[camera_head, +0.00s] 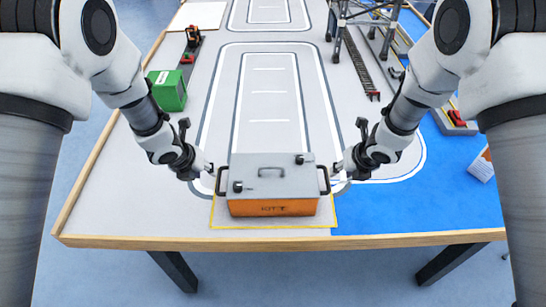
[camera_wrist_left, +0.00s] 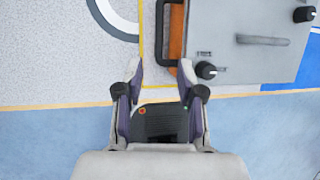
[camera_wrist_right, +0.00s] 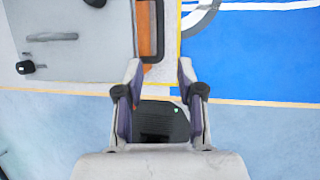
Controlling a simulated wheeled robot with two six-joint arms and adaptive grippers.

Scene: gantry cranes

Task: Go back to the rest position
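An orange case with a grey lid (camera_head: 272,187) sits upright on a yellow-outlined area at the table's front edge. It has a black handle at its left end (camera_head: 221,181) and another at its right end (camera_head: 324,180). My left gripper (camera_head: 209,169) is beside the left handle; in the left wrist view its fingers (camera_wrist_left: 160,68) are spread with nothing held between them. My right gripper (camera_head: 339,168) is beside the right handle; in the right wrist view its fingers (camera_wrist_right: 158,68) are spread and empty. Both grippers are close to the handles; contact cannot be told.
A green container (camera_head: 168,90) stands at the left of the table (camera_head: 130,190). A gantry crane (camera_head: 362,25) stands at the back right. A small red and black vehicle (camera_head: 193,38) is at the back left. A blue area (camera_head: 430,200) at the front right is mostly clear.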

